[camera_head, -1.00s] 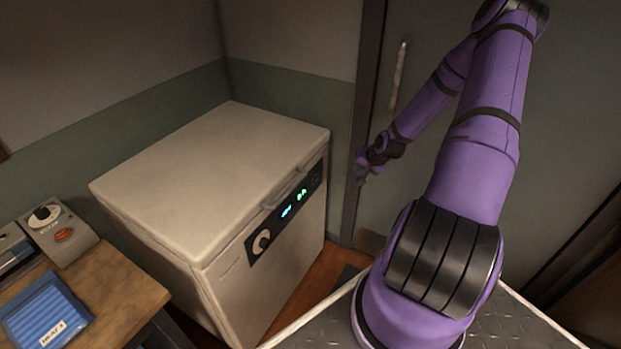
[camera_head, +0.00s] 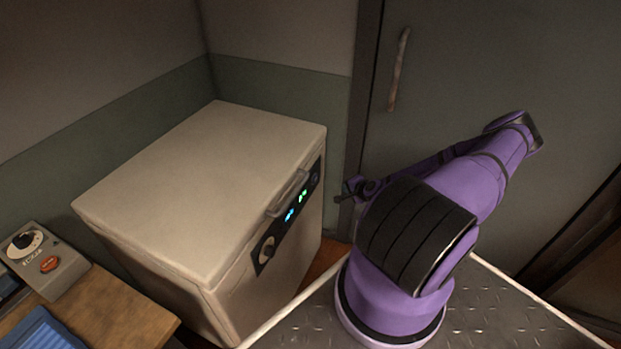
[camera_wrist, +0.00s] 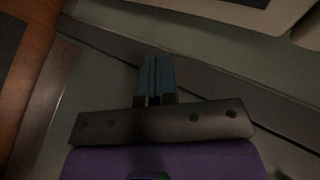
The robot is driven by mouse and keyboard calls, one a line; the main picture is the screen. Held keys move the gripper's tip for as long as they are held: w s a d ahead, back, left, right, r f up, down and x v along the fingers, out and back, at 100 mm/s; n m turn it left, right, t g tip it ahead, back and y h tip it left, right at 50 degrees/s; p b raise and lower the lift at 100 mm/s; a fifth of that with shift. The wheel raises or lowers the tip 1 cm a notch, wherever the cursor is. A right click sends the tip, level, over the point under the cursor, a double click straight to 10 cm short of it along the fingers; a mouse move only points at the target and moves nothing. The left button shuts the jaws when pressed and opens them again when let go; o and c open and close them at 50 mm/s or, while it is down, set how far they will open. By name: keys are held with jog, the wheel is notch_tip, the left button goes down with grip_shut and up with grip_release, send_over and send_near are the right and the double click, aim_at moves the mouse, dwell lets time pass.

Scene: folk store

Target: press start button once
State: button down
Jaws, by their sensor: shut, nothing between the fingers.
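A white chest-like machine (camera_head: 200,180) stands against the wall corner in the head view. Its dark front panel (camera_head: 281,226) has a round knob (camera_head: 267,250), blue and green lit marks, and a small dark round spot near its right end. Which of these is a start button I cannot tell. A grey box (camera_head: 45,262) on the wooden table at the left carries a dial and a red-orange oval button (camera_head: 49,264); its lettering is unreadable. My gripper (camera_head: 340,198) is right of the machine's panel, apart from it. In the wrist view its fingers (camera_wrist: 157,78) are together and empty.
A wooden table (camera_head: 108,312) with a blue item (camera_head: 40,335) stands at the lower left. The machine's lid has a handle (camera_head: 288,194) above the panel. A grey door with a long handle (camera_head: 398,70) is behind my arm.

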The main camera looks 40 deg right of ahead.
aim_at(315, 179)
jog(key=shift+w+f+m, duration=0.15)
jog(key=shift+f+m, duration=0.15)
jog(key=shift+w, duration=0.1)
jog(key=w+a, duration=0.3)
jog(key=w, duration=0.5)
jog(key=shift+a, duration=0.15)
dwell(0.3)
jog(key=shift+w, duration=0.1)
dwell(1.9)
jog(key=shift+w+a, duration=0.15)
jog(key=shift+w, duration=0.1)
jog(key=shift+w+a, duration=0.2)
jog(key=shift+w, duration=0.2)
dwell(0.8)
jog(key=shift+s, duration=0.1)
dwell(0.3)
jog(key=shift+s+d, duration=0.3)
jog(key=shift+s, duration=0.35)
